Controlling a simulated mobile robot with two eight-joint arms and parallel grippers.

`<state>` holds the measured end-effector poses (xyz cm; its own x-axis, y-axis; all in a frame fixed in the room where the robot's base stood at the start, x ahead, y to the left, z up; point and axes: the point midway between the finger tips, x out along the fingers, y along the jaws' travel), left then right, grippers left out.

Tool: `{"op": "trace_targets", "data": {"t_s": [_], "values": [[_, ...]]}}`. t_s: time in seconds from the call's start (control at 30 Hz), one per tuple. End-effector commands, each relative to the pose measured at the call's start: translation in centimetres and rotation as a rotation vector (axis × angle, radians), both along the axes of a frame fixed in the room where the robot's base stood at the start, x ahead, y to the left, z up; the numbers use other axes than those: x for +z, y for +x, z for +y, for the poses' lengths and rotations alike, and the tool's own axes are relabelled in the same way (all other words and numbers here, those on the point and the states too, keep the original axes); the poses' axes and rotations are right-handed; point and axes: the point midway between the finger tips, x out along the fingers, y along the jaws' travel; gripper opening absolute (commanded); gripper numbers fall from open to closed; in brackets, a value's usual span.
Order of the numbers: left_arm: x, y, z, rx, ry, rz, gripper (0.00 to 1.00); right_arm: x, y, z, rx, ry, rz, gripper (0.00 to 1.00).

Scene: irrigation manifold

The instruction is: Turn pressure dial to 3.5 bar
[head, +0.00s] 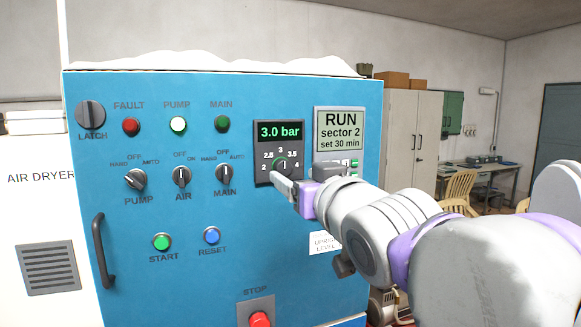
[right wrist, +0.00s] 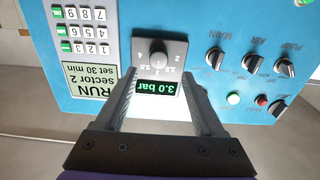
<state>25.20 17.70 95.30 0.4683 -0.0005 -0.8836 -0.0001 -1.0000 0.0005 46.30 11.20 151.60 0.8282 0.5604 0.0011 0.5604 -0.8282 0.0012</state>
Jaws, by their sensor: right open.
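The pressure dial is a dark panel (head: 264,141) on the blue cabinet, with a green display reading 3.0 bar and a scale around a round knob (head: 281,163). Marks 2, 2.5, 3 and 3.5 show in the head view. In the right wrist view the panel is upside down, with the grey knob (right wrist: 158,54) and the display (right wrist: 157,87). My right gripper (head: 284,184) is open in front of the panel's lower part. Its fingers (right wrist: 160,72) straddle the panel in the right wrist view, apart from the knob. My left gripper is not in view.
A RUN sector 2 screen (head: 340,132) with a keypad is right of the dial, partly behind my right arm. Rotary switches, including MAIN (head: 226,173), and lamps are to the left. A red STOP button (head: 260,319) is below. A cabinet handle (head: 101,250) sticks out at left.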

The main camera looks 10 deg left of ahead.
Motion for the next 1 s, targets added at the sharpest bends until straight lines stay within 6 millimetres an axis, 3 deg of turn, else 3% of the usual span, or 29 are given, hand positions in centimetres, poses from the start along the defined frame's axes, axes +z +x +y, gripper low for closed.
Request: {"op": "trace_targets", "data": {"t_s": [0.3, 0.7, 0.77, 1.0], "values": [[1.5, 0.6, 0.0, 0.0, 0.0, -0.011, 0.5, 0.2, 4.2, 2.8, -0.001, 0.0, 0.0, 0.71], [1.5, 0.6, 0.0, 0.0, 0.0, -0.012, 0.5, 0.0, 5.0, 3.3, -0.001, -0.001, 0.001, 0.71], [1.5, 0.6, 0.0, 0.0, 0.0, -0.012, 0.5, 0.0, 5.0, 3.3, -0.001, -0.001, 0.001, 0.63], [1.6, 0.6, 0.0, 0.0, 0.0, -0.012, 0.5, 0.0, 5.0, 3.3, -0.001, -0.001, 0.001, 0.2]]}}
